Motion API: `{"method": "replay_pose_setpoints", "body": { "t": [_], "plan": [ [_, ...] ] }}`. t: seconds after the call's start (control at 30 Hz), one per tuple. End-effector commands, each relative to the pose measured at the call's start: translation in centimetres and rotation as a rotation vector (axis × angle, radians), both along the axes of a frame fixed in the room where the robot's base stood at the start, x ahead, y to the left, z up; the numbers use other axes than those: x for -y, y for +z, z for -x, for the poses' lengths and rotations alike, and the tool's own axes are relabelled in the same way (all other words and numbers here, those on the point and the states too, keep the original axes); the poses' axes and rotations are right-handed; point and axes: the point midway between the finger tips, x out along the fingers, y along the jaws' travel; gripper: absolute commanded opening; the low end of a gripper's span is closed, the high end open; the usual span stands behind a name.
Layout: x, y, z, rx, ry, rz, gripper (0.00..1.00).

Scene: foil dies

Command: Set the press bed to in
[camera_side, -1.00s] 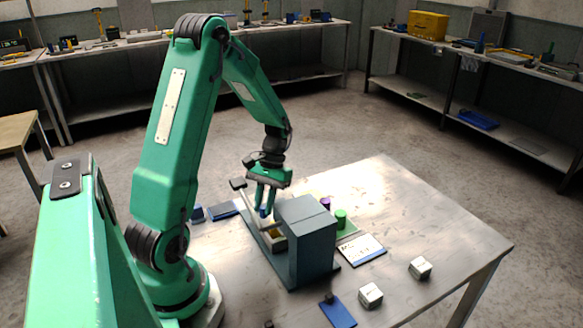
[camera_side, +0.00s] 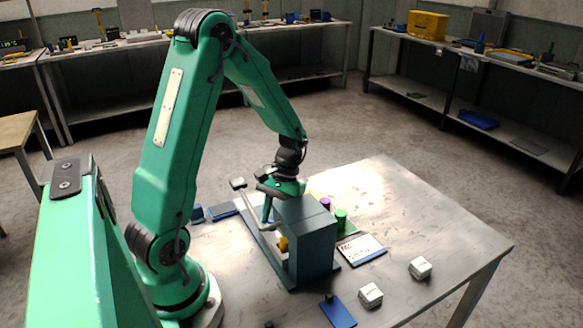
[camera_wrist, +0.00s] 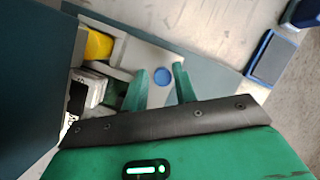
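The press (camera_side: 312,245) is a blue-grey block on the table. Its bed (camera_wrist: 205,52) is a pale slide with a round blue knob (camera_wrist: 163,76). A yellow block (camera_wrist: 98,44) and white pieces with black marks lie close to the press wall in the wrist view. The yellow block also shows at the left side of the press in the side view (camera_side: 284,243). My gripper (camera_wrist: 160,67) is low beside the press. Its fingers are apart with the knob between them, and a small gap shows on the left of the knob. The press body hides part of the bed.
Green (camera_side: 341,219) and purple (camera_side: 325,204) cylinders stand behind the press. A white card (camera_side: 362,248), white dice (camera_side: 370,295) and a blue plate (camera_side: 337,311) lie right and front. The table's far right is clear.

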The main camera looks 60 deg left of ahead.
Motion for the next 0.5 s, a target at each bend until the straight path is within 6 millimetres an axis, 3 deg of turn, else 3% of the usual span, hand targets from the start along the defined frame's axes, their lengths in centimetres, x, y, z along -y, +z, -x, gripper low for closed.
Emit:
{"method": "replay_pose_setpoints", "body": {
  "t": [0.27,0.5],
  "plan": [
    [-0.2,0.4,-0.2,0.003,0.002,-0.001,0.28],
    [-0.5,2.6,-1.1,0.006,0.001,-0.002,0.28]
  ]
}}
